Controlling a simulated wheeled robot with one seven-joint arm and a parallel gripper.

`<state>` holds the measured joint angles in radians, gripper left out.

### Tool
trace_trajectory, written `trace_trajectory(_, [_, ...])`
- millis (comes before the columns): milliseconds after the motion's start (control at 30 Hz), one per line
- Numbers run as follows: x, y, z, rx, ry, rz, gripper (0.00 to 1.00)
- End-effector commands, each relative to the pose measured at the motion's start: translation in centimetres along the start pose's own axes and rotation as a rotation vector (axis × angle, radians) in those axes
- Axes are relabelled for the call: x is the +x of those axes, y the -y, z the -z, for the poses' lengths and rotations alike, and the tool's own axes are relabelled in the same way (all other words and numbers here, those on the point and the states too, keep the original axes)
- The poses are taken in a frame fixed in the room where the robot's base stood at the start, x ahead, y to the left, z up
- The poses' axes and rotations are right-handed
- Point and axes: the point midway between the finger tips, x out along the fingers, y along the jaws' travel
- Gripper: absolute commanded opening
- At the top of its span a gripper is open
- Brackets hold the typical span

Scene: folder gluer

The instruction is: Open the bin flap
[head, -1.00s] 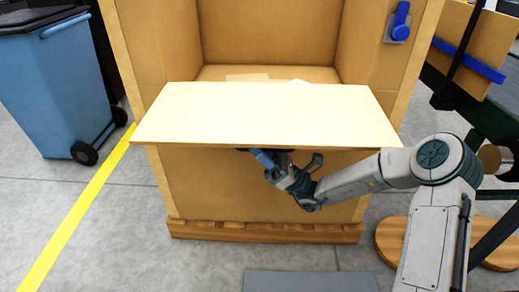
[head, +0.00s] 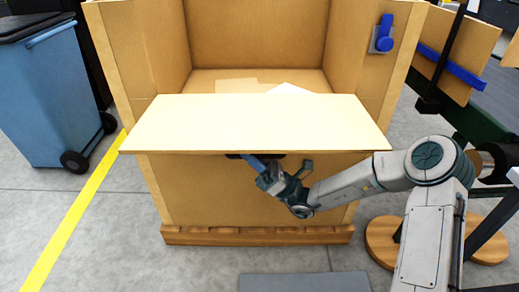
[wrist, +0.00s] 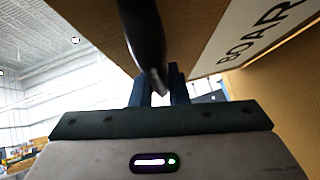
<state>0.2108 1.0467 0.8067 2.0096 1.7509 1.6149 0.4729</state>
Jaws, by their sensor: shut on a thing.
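The bin flap (head: 255,122) is a pale board across the front of the large cardboard-coloured bin (head: 260,190). It is folded out and lies about level, so the bin's top front is open. My gripper (head: 250,161) is under the flap's front edge, shut on a dark handle (head: 236,156) there. In the wrist view, the dark handle (wrist: 147,45) runs between my gripper's fingers (wrist: 164,88). The flap's underside with printed letters (wrist: 250,38) shows above. Most of the handle is hidden beneath the flap in the head view.
Flat pieces (head: 240,86) lie inside the bin. A blue latch (head: 384,35) is on its right wall. A blue wheeled bin (head: 55,95) stands at left beside a yellow floor line (head: 75,225). A grey plate (head: 305,283) lies in front. Machinery (head: 470,110) stands at right.

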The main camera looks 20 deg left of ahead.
Motion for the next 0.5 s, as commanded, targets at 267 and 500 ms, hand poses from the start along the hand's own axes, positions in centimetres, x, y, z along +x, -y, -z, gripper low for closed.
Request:
trace_trajectory(267, [2.4,-1.1,-1.1,0.062,-0.003,0.040,0.00])
trace_trajectory(500, [2.8,-1.2,-1.5,0.090,-0.004,0.070,0.00])
